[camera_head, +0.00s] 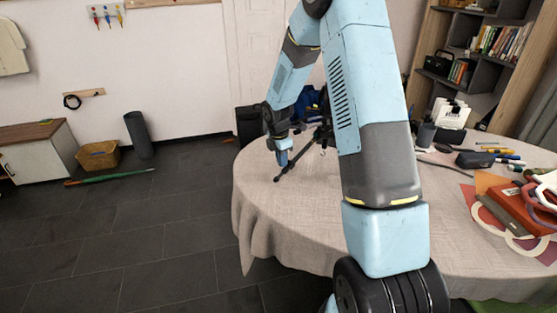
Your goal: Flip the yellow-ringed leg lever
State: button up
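A black tripod (303,155) stands on the round table (262,205), and one of its dark legs reaches toward the front left. Much of the tripod is hidden behind my arm. My gripper (282,160) points down at the tripod leg, close beside it or touching it; I cannot tell which. Its fingers are too small here to show whether they are open or shut. I cannot make out the yellow-ringed lever in this view.
At the table's right are an orange-red box (527,208), white-rimmed loops, a dark pouch (474,159), pens and a dark cup (426,134). A blue item (307,105) is behind the tripod. The table's front left is clear. A shelf (470,60) stands behind.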

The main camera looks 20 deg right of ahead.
jog(key=o, duration=0.4)
jog(key=shift+o, duration=0.2)
notch_tip(320, 180, up, 14)
jog(key=s+a, duration=0.1)
jog(key=shift+a+f, duration=0.2)
jog(key=shift+c, duration=0.4)
